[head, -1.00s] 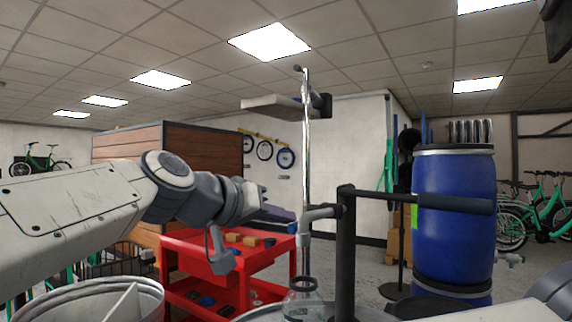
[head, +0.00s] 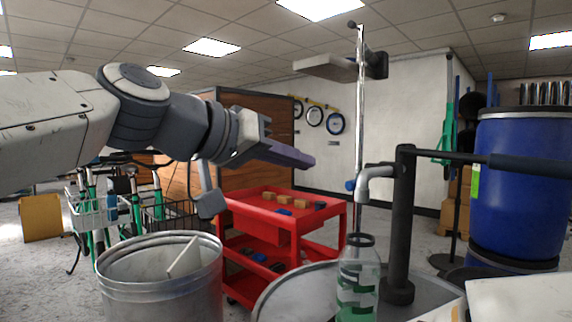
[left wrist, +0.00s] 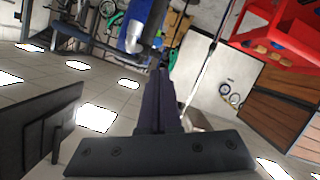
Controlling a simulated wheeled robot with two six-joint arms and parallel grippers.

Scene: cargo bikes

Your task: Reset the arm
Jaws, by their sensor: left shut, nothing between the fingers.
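My left arm comes in from the left in the head view, raised above the floor. Its gripper (head: 290,156) points right, with the dark fingers together and nothing between them. The shut fingers also show in the left wrist view (left wrist: 160,100). The gripper is in front of the wooden partition and above the red cart, apart from both. My right gripper does not show.
A red cart (head: 262,222) holds several small blocks. A metal bin (head: 160,275), a bottle (head: 358,285) under a grey tap (head: 375,175), and a black post (head: 400,230) stand in front. A blue barrel (head: 525,190) is at right. A thin metal pole (head: 360,110) rises behind the tap.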

